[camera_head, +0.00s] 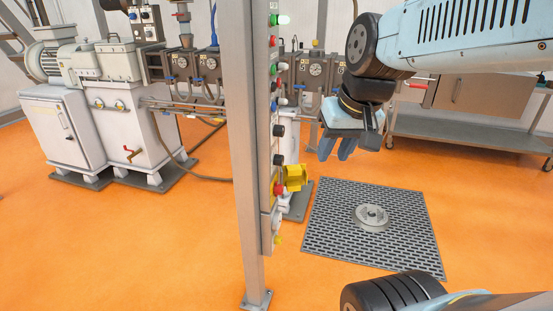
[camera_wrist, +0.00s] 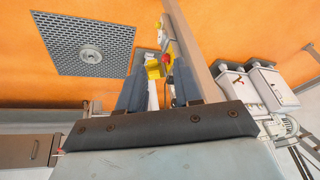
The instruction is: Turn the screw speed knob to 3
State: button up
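The control panel (camera_head: 268,100) is fixed to a grey post and is seen nearly edge-on in the head view. Two black knobs, an upper one (camera_head: 279,130) and a lower one (camera_head: 278,160), stick out from its right side. Their labels and settings cannot be read, so I cannot tell which is the screw speed knob. My gripper (camera_head: 337,149) hangs to the right of the panel, fingers pointing down, apart from the knobs. In the wrist view my gripper (camera_wrist: 160,92) is open, with an empty gap between its dark fingers.
The grey post (camera_head: 247,160) stands left of my gripper. A floor grate (camera_head: 325,228) lies below right. A steel table (camera_head: 470,133) stands behind my arm. A white machine (camera_head: 130,125) is at left.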

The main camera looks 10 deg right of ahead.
jog(key=o, duration=0.6)
jog(key=w+f+g+y, duration=0.1)
jog(key=w+f, duration=0.1)
jog(key=w, duration=0.1)
jog(key=w+a+f+m+g+y, duration=0.1)
jog(key=w+y, duration=0.1)
jog(key=w, duration=0.1)
jog(key=w+a+f+m+g+y, duration=0.1)
jog(key=w+f, duration=0.1)
jog(key=w, duration=0.1)
jog(key=shift+f+g, duration=0.3)
jog(key=shift+g, duration=0.1)
jog(key=m+t+y, duration=0.9)
jog(key=m+y, duration=0.1)
jog(key=y, duration=0.1)
send_near(283, 161)
jog(key=x, duration=0.9)
jog(key=shift+w+a, duration=0.1)
jog(key=shift+a, duration=0.25)
jog(key=c, duration=1)
